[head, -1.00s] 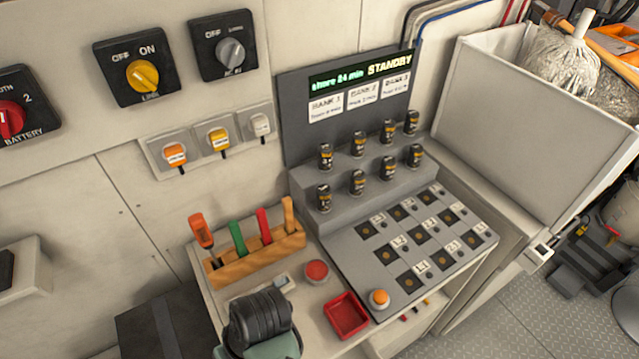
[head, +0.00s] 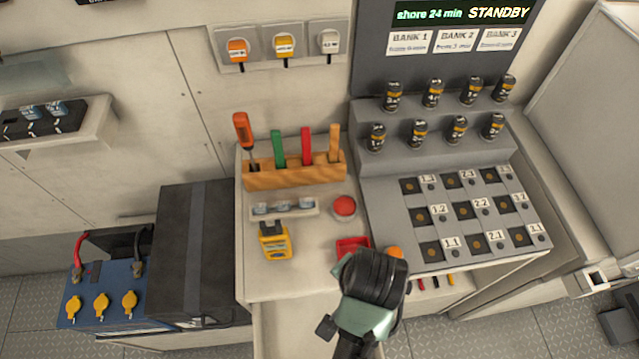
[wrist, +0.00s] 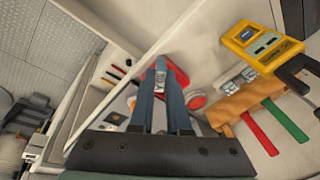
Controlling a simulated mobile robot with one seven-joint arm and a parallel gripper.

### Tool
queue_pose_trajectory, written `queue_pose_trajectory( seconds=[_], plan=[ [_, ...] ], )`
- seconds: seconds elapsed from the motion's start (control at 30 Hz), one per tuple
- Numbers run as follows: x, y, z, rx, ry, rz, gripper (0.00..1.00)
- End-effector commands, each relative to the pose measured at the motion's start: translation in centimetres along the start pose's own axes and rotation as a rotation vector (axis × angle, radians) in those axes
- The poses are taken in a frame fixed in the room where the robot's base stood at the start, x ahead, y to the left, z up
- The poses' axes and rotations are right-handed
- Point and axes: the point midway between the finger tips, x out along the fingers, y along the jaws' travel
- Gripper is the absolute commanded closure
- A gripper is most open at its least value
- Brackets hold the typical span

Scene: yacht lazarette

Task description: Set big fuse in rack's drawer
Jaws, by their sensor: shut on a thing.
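My gripper (wrist: 161,72) has its two blue fingers closed on a small pale piece with dark marks (wrist: 160,82), which looks like a fuse. Its size is hard to judge. In the head view my wrist (head: 372,283) hides the fingertips and the held piece, at the bench's front edge near the red tray (head: 352,244). A white rack (head: 285,209) on the bench holds several clear fuses; it also shows in the wrist view (wrist: 240,81). A pale panel (head: 290,335) lies below the bench front; I cannot tell whether it is an open drawer.
A yellow meter (head: 274,241), a red button (head: 344,206) and a wooden tool block (head: 295,171) stand on the bench. The grey panel with numbered sockets (head: 462,212) is on the right. A dark box (head: 195,255) and a blue battery (head: 102,293) are left.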

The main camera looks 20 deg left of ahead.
Motion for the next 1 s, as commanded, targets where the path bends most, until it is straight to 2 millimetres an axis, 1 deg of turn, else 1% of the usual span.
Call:
queue_pose_trajectory(
  seconds=[0.03,0.1,0.3,0.4,0.53,0.63,0.67,0.77,1.0],
  plan=[
    [0.8,-0.7,1.0,0.053,0.012,0.029,1.0],
    [1.1,-1.5,2.0,0.152,0.028,0.074,1.0],
    [1.7,-3.2,4.6,0.427,0.053,0.192,1.0],
    [1.8,-3.7,5.6,0.533,0.058,0.236,1.0],
    [1.8,-4.1,6.4,0.616,0.058,0.268,1.0],
    [2.6,-4.0,6.8,0.64,0.057,0.282,1.0],
    [3.0,-3.9,6.9,0.642,0.057,0.284,1.0],
    [5.3,-3.3,7.3,0.642,0.055,0.288,1.0],
    [11.6,-2.2,8.2,0.641,0.055,0.284,1.0]
  ],
)
